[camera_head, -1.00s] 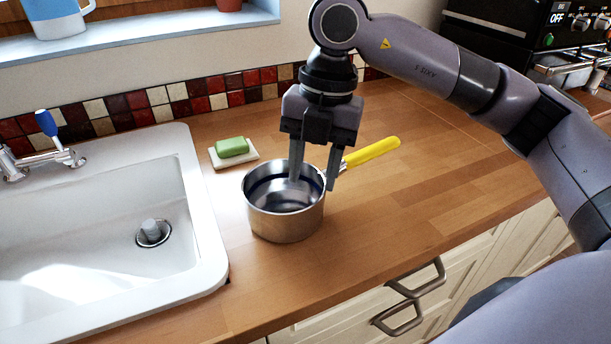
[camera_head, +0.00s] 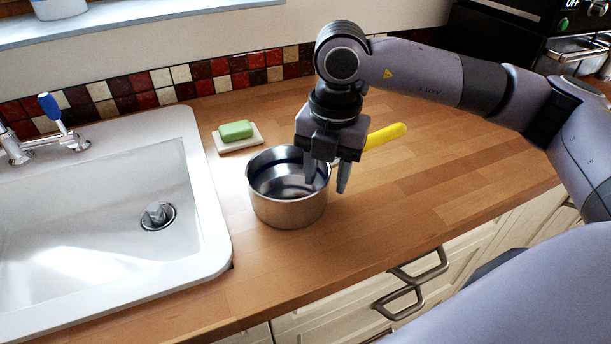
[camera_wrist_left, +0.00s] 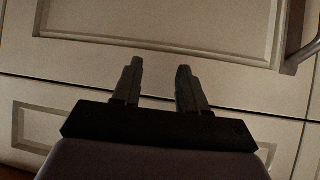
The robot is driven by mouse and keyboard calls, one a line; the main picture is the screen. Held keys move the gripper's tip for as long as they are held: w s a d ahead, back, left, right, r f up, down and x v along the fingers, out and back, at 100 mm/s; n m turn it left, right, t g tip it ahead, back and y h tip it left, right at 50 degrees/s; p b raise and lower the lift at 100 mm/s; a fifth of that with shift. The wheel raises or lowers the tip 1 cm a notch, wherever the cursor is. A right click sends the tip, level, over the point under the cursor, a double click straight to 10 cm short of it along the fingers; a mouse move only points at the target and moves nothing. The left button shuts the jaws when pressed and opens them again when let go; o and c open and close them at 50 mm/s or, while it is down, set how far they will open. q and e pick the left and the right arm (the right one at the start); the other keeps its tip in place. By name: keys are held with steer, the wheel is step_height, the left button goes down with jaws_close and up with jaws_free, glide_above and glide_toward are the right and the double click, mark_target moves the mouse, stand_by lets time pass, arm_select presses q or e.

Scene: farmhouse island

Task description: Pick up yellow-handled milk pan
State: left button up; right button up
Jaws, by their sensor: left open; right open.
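The milk pan (camera_head: 288,208) is a round steel pot standing upright on the wooden counter, right of the sink. Its yellow handle (camera_head: 385,136) points to the upper right, and the handle's root is hidden behind my right gripper. My right gripper (camera_head: 326,182) is open and points down at the pan's right side. One finger shows against the pan's inside and the other just outside its rim; whether they touch it I cannot tell. My left gripper (camera_wrist_left: 157,72) shows only in the left wrist view, open and empty in front of pale cabinet fronts.
A white sink (camera_head: 215,235) with a blue-handled tap (camera_head: 52,112) is on the left. Green soap (camera_head: 236,130) lies on a pale dish (camera_head: 254,143) behind the pan. The counter (camera_head: 450,180) right of the pan is clear. A black stove (camera_head: 510,45) stands at the back right.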

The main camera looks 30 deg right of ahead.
jaws_close()
steer(key=shift+r, duration=0.2)
steer(key=shift+r, duration=0.55)
step_height(320, 180, up, 19)
steer(key=p, duration=0.1)
steer(key=shift+f, duration=0.15)
